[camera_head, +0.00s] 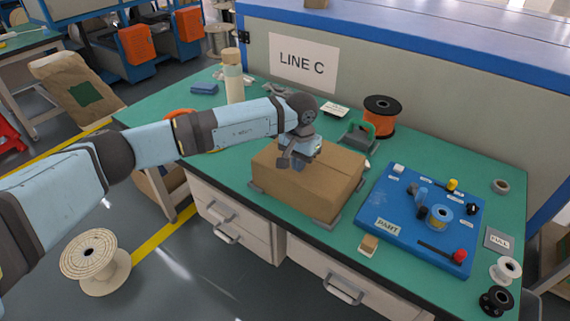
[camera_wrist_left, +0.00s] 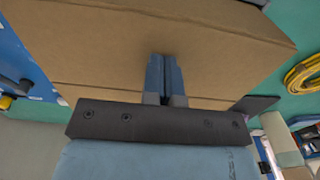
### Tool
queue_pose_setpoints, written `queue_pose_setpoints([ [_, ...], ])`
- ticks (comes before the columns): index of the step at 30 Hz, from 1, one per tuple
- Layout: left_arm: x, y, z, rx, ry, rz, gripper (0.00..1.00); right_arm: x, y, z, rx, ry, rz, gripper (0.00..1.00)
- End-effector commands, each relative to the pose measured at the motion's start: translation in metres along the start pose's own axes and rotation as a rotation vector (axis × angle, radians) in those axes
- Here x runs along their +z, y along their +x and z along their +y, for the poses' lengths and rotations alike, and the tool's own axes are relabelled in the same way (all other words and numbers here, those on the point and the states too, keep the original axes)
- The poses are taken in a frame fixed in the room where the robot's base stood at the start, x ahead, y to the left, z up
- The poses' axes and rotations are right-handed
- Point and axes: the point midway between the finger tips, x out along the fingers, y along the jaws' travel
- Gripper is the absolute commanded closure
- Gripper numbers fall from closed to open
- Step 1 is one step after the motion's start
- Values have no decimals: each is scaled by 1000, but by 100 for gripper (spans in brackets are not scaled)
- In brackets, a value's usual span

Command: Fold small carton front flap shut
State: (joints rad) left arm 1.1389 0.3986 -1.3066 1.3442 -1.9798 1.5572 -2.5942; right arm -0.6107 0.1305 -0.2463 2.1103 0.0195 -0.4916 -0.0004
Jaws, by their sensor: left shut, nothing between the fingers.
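A small brown carton (camera_head: 312,186) sits on the green bench in the middle of the head view, between grey corner brackets. Its top looks closed flat from here; I cannot tell which flap is which. My left arm reaches in from the left, and my left gripper (camera_head: 293,160) is over the carton's top, toward its rear left. In the left wrist view the carton (camera_wrist_left: 130,35) fills the upper part, with a crease or edge line across it. The left fingers (camera_wrist_left: 165,80) are together and empty, against or just above the cardboard. My right gripper is not in view.
A blue board (camera_head: 385,215) with small parts lies right of the carton. A bottle (camera_head: 233,80) stands at the back left.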

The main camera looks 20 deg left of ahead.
Motion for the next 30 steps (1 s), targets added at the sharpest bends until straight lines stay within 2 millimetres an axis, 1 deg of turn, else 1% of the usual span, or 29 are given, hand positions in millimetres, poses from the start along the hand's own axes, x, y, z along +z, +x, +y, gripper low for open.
queue_pose_setpoints([
  [1,4,3,1,-1,3,-16,100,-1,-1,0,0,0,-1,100],
  [2,4,-2,1,-1,3,-15,100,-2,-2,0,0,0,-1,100],
  [12,2,-55,0,0,1,-8,100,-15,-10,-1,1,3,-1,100],
  [19,1,-86,1,0,2,-7,100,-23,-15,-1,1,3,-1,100],
  [23,2,-93,1,0,2,-8,100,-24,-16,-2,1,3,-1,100],
  [30,2,-94,1,0,2,-7,100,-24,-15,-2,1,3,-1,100],
])
